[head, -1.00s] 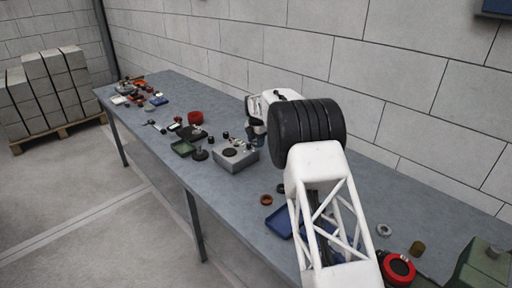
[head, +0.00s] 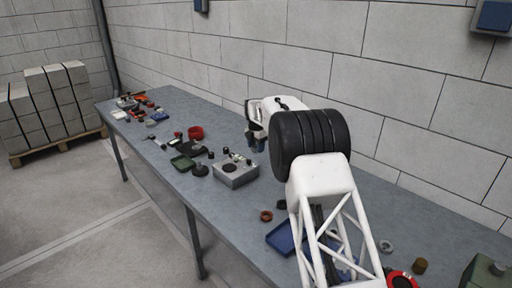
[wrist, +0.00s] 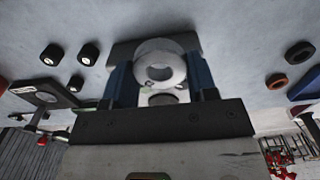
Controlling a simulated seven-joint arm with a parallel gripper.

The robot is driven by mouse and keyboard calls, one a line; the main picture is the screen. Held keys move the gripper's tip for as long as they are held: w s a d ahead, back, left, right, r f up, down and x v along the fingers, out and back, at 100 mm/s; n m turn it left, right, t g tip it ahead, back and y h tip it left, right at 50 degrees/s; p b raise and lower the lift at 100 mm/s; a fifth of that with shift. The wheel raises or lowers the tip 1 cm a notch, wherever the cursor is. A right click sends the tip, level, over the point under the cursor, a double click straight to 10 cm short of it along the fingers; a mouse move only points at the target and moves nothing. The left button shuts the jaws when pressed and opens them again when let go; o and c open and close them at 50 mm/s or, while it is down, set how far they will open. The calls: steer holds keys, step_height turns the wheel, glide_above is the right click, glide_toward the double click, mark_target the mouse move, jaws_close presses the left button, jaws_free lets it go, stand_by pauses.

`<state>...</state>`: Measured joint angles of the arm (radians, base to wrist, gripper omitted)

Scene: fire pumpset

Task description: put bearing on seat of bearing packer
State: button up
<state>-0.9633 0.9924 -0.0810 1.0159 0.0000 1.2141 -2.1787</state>
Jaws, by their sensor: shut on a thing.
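In the wrist view, a pale grey metal ring, the bearing (wrist: 160,65), sits between the two blue fingers of my gripper (wrist: 158,82), which is shut on it. A grey block (wrist: 122,50) shows behind the ring; I cannot tell whether they touch. In the head view, my gripper (head: 257,143) points down over the bench, just behind a grey box (head: 237,174) with a dark round spot on top. This box seems to be the bearing packer. The bearing cannot be made out in the head view. The seat is not clearly visible.
Small black cylinders (wrist: 88,54) stand left in the wrist view. A red-brown ring (head: 266,216) and blue tray (head: 281,238) lie in front, on the grey bench (head: 338,190).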

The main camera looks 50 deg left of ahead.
stand_by(0.4)
steer(key=w+d+f+m, duration=0.1)
steer(key=w+d+m, duration=0.5)
steer(key=w+d, duration=0.7)
steer(key=w+d+m, duration=0.6)
steer(key=w+d, duration=0.2)
steer(key=d, duration=0.8)
steer(key=w+d+f+m, duration=0.1)
steer(key=w+d+m, duration=0.4)
steer(key=w+d, duration=0.8)
steer(key=w+d+f+m, duration=0.1)
steer(key=d+m, duration=0.8)
steer(key=d, duration=1.8)
steer(key=w+d+f+m, duration=0.1)
steer(key=w+d+m, duration=0.2)
steer(key=d+m, duration=0.7)
steer(key=d, duration=1.8)
steer(key=shift+f, duration=0.25)
